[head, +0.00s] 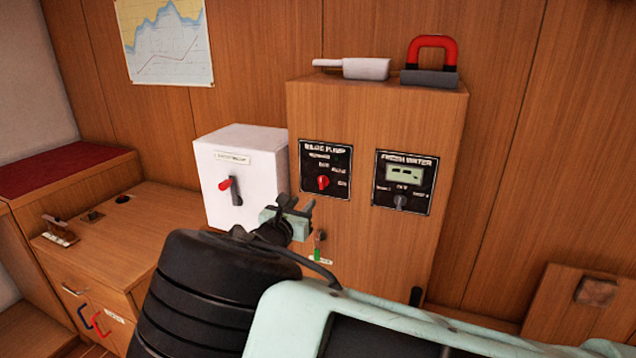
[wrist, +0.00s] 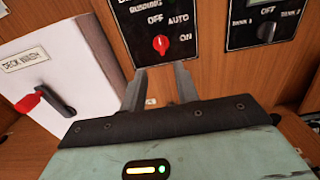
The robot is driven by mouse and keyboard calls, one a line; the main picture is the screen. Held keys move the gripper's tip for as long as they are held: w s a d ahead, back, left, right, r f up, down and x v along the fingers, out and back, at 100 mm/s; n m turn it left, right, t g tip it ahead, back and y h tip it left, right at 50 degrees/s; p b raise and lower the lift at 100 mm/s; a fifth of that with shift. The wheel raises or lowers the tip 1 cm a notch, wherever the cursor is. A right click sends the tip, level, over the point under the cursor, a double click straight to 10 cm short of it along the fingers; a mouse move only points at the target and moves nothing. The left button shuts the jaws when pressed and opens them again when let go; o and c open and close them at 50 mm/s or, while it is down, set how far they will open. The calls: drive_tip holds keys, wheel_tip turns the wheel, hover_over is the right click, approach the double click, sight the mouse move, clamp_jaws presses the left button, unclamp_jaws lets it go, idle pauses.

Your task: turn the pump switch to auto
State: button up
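The bilge pump panel (head: 341,154) is a black plate on the front of the wooden cabinet, with a red rotary knob (head: 323,182). In the wrist view the red knob (wrist: 161,44) sits below the labels OFF and AUTO, with ON to its right; I cannot tell surely which label it points to. My gripper (head: 296,203) is in front of the cabinet, below and left of the knob in the head view. In the wrist view my gripper (wrist: 161,70) has its two fingers apart with nothing between them, just below the knob and not around it.
A fresh water panel (head: 404,183) with a grey knob is right of the pump panel. A white box (head: 238,172) with a red-handled switch stands left. A key-like item with a green tag (head: 319,256) hangs below. A red-handled object (head: 432,62) and a white one (head: 357,68) lie on top.

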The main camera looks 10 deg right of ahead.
sight(321, 183)
drive_tip(key=p+x, duration=0.2)
drive_tip(key=x, duration=0.9)
drive_tip(key=shift+w+d+p, duration=0.25)
drive_tip(key=shift+w+p, duration=0.05)
clamp_jaws()
